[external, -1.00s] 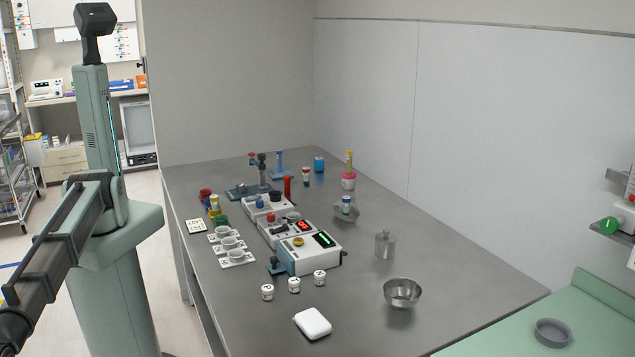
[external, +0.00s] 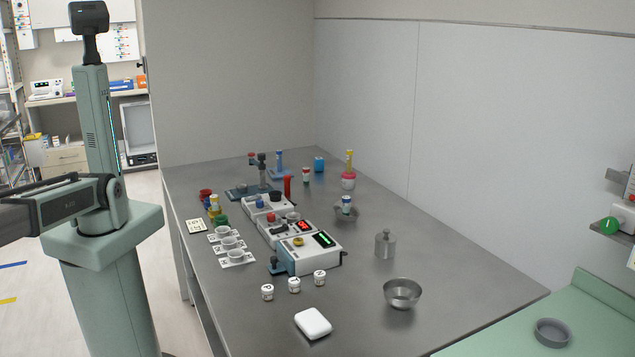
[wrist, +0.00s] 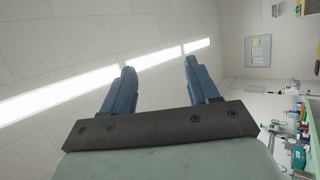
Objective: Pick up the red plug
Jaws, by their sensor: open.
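Several red pieces show on the grey table in the external view, and I cannot tell for sure which is the plug. An upright red cylinder (external: 287,186) stands behind the white devices. A small red piece (external: 271,217) sits on the rear white device, and a red-topped piece (external: 252,156) is on the blue-grey stand at the back. My gripper (wrist: 159,66) shows in the wrist view with two blue fingers apart and nothing between them. It faces the ceiling and wall, far from these pieces, and is outside the external view.
The white devices (external: 314,262) stand mid-table, with white cups (external: 229,243) to their left and small jars (external: 294,285) in front. A metal bowl (external: 402,292), a metal canister (external: 385,244) and a white case (external: 313,323) stand nearer. The table's right side is mostly clear.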

